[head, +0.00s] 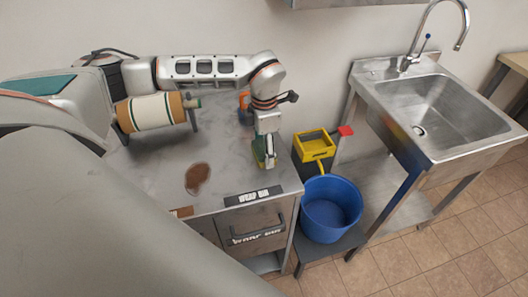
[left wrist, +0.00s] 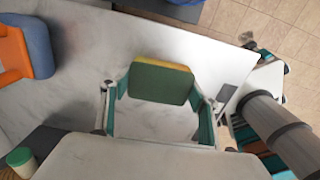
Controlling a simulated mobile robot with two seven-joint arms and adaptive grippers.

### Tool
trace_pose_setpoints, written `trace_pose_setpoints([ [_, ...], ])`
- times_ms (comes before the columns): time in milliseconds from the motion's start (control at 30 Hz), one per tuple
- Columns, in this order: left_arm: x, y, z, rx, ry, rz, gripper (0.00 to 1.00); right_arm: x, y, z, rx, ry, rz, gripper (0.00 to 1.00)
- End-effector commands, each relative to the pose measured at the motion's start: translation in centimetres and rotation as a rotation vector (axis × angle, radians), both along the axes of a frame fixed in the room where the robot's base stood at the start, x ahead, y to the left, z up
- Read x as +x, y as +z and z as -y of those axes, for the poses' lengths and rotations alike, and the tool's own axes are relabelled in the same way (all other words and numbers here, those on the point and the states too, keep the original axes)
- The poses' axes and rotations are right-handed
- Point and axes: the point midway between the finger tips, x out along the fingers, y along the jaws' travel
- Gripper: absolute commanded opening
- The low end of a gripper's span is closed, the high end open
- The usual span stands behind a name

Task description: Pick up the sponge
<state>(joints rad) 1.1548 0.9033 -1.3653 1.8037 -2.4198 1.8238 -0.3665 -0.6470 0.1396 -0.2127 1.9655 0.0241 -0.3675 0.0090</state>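The sponge (left wrist: 160,84) is a green block with a yellow edge, seen in the left wrist view between the two fingertips. In the head view the sponge (head: 257,153) shows as a green patch on the grey counter (head: 160,180), partly hidden by my gripper. My left gripper (head: 265,150) points down over it. In the left wrist view the left gripper's (left wrist: 160,105) fingers are spread wide, one on each side of the sponge. I cannot tell whether the pads touch it. My right gripper is not in view.
A horizontal roll (head: 152,112) stands behind left on the counter. An orange and blue object (left wrist: 38,45) lies left of the gripper. A brown stain (head: 197,178) marks the counter. A blue bucket (head: 330,208), yellow container (head: 314,146) and steel sink (head: 430,108) are to the right.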

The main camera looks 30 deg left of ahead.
Motion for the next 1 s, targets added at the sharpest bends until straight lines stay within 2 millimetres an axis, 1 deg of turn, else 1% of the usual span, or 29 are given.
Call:
trace_pose_setpoints([
  [367,0.0,0.2,0.0,0.000,0.000,0.000,0.53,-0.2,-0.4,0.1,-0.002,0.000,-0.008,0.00],
  [467,0.1,0.8,0.0,0.000,0.000,0.001,0.53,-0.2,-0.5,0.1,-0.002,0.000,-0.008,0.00],
  [567,0.1,1.8,0.0,0.000,-0.001,0.003,0.53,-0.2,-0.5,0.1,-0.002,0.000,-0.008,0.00],
  [667,0.1,3.5,0.0,0.000,-0.001,0.005,0.53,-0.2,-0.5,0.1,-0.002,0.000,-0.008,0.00],
  [767,0.2,5.9,0.0,-0.001,-0.001,0.007,0.53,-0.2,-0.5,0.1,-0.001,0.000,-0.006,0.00],
  [1000,0.2,12.8,0.0,0.000,0.000,0.008,0.53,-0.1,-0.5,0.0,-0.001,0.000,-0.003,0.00],
])
